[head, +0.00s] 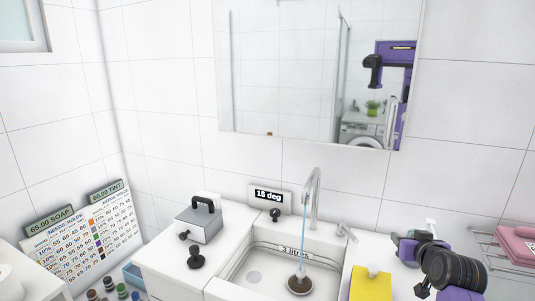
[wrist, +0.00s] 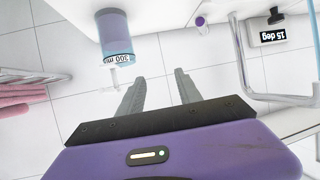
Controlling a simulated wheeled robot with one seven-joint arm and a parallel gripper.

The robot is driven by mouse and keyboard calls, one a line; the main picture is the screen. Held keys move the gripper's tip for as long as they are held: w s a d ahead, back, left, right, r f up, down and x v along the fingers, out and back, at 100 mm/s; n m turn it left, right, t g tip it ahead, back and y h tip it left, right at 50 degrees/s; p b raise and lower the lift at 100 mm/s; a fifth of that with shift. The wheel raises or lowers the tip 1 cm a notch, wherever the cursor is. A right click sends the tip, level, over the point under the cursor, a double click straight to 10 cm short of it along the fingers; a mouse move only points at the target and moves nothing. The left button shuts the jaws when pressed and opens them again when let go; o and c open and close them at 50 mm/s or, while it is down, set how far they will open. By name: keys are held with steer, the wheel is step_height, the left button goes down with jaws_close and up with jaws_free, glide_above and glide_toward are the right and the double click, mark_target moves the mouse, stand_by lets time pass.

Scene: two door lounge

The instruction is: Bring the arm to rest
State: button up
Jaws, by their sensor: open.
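My arm reaches in from the lower right of the head view, with its purple and black wrist part above the counter right of the sink. My gripper (wrist: 160,78) shows in the wrist view with its two grey fingers apart and nothing between them. In the head view the fingers are mostly hidden by my arm.
Water runs from the tap (head: 315,200) into the white sink (head: 232,268). A yellow block (head: 371,286) stands right of it. A metal box (head: 199,225) stands left.

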steer(key=s+a+f+t+h, duration=0.1)
steer(key=s+a+f+t, duration=0.2)
steer(key=s, duration=0.7)
steer(key=s+a+f+t, duration=0.1)
steer(key=s+a+f, duration=0.25)
steer(key=s, duration=0.75)
steer(key=s+a+y, duration=0.1)
steer(key=s+a, duration=0.3)
steer(key=s, duration=0.8)
steer(key=s+a+r+n+g+y, duration=0.1)
steer(key=s+a, duration=0.3)
steer(key=s, duration=0.8)
steer(key=s+a+n+g+y, duration=0.1)
steer(key=s+a, duration=0.3)
steer(key=s, duration=0.9)
steer(key=shift+r, duration=0.35)
